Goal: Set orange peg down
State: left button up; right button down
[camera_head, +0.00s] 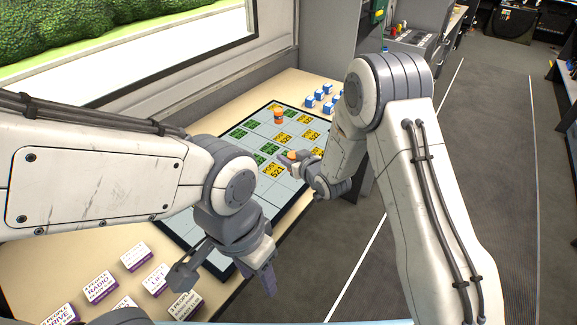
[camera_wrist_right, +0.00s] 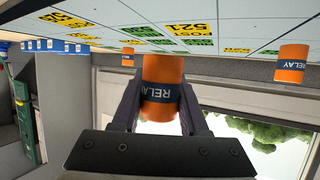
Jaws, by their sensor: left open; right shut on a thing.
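My right gripper (camera_head: 287,158) is shut on an orange peg (camera_head: 291,154) over the right half of the board. In the right wrist view the held orange peg (camera_wrist_right: 163,88) has a dark blue RELAY band and sits between the fingers (camera_wrist_right: 160,112). I cannot tell whether its end touches the board. The gridded board (camera_head: 236,148) lies on the table with green and yellow cards on it. Another orange peg (camera_head: 278,117) stands near the board's far end. My left gripper (camera_head: 222,278) is open and empty near the board's front edge.
Two more RELAY pegs show in the right wrist view, one at right (camera_wrist_right: 292,65) and a smaller one at left (camera_wrist_right: 127,57). Blue-and-white blocks (camera_head: 320,95) stand at the back right. White labelled blocks (camera_head: 101,287) stand at the front left of the table (camera_head: 60,260).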

notch_tip(320, 180, down, 4)
dwell(0.4)
jog(key=shift+f, duration=0.15)
jog(key=shift+c, duration=2.2)
grip_release()
